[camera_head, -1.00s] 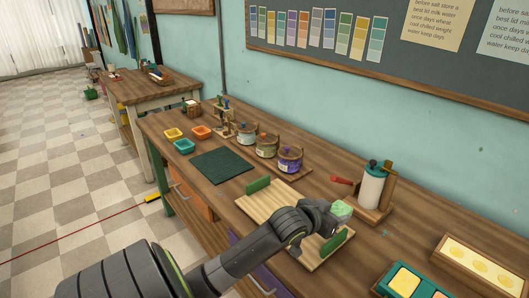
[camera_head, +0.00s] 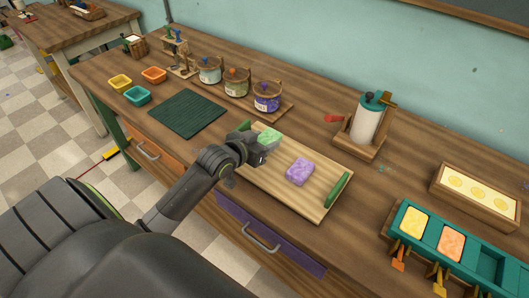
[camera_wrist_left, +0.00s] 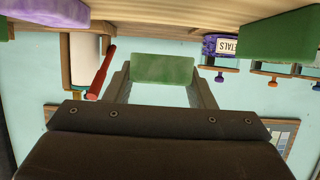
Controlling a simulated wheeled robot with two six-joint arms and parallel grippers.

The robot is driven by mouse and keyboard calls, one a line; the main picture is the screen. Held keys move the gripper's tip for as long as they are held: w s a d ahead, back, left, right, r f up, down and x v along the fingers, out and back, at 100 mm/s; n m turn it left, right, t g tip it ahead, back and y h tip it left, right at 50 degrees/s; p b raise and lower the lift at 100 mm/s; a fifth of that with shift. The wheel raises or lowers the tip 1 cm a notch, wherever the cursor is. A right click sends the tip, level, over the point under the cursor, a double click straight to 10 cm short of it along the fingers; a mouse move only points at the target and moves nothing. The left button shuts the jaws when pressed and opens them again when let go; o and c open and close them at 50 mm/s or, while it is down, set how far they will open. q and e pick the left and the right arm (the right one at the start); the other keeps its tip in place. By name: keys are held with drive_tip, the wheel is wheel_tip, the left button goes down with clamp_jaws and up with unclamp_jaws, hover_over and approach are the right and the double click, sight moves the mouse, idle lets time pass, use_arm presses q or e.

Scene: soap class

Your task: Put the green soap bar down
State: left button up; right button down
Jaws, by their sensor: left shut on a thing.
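The green soap bar (camera_head: 270,137) is in the jaws of my left gripper (camera_head: 264,148), near the left end of the light wooden tray (camera_head: 281,193). In the left wrist view, which is upside down, the green soap bar (camera_wrist_left: 162,69) sits between the two fingers (camera_wrist_left: 162,80). I cannot tell for sure whether it touches the tray. A purple soap bar (camera_head: 300,171) lies on the tray near its middle. The tray has a green handle at each end, the right one (camera_head: 338,190) in full view and the left one partly hidden. My right gripper is not in view.
A dark green mat (camera_head: 187,114) lies left of the tray. Jars (camera_head: 266,97) on a wooden stand are behind it. A roll holder with a red handle (camera_head: 368,122) stands at the back right. A teal mould (camera_head: 447,249) and a wooden box (camera_head: 473,192) are at the right.

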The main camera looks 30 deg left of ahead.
use_arm(q)
drive_tip(key=shift+a+f, duration=0.1)
drive_tip(key=shift+f, duration=2.5)
drive_tip(key=o, duration=1)
drive_tip(key=shift+r, duration=0.1)
drive_tip(key=shift+r, duration=0.1)
drive_tip(key=v, duration=1.2)
